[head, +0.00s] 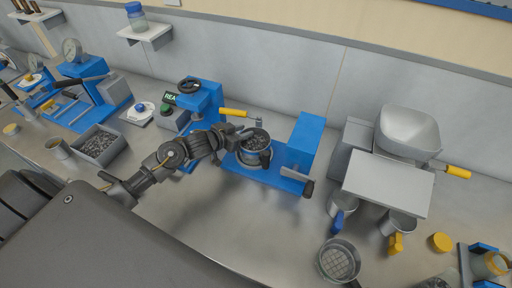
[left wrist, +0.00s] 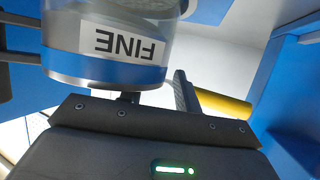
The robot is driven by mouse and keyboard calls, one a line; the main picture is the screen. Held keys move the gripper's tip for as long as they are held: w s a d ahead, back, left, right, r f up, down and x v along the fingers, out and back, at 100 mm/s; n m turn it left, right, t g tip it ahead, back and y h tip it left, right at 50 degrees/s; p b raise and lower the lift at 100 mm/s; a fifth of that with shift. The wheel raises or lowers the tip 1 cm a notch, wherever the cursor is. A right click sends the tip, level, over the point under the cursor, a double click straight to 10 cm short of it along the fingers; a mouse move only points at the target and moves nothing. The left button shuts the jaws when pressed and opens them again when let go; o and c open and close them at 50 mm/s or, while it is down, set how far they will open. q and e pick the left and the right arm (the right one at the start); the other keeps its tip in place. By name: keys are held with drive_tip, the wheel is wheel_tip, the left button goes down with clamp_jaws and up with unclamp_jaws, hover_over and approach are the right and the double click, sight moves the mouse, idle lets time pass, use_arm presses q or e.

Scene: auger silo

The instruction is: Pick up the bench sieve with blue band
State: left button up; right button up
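A round metal sieve with a mesh bottom (head: 339,262) lies on the bench at the lower right of the head view; I cannot make out a blue band on it. A round vessel holding dark grains (head: 255,158) sits on a blue bench device. My left gripper (head: 243,136) is at this vessel's upper left edge. In the left wrist view, a round vessel with a blue band and an upside-down FINE label (left wrist: 115,45) is close in front of my left gripper. One ridged finger (left wrist: 184,92) shows beside it; the other is mostly hidden. My right gripper is out of view.
The blue device (head: 305,145) stands close around the left gripper. A white-topped unit with a hopper (head: 390,180) and metal cups (head: 398,222) stand to the right. A grey bin of grains (head: 98,145) is left. The bench front between the device and sieve is clear.

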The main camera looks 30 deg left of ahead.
use_arm(q)
clamp_jaws()
drive_tip(key=shift+r, duration=0.1)
drive_tip(key=shift+r, duration=0.2)
drive_tip(key=s+d+r, duration=0.2)
drive_tip(key=s+r, duration=0.4)
drive_tip(key=s+d+r, duration=0.2)
drive_tip(key=s+r, duration=0.4)
drive_tip(key=s, duration=0.1)
drive_tip(key=shift+s+d+r, duration=0.2)
drive_tip(key=shift+d+r, duration=0.05)
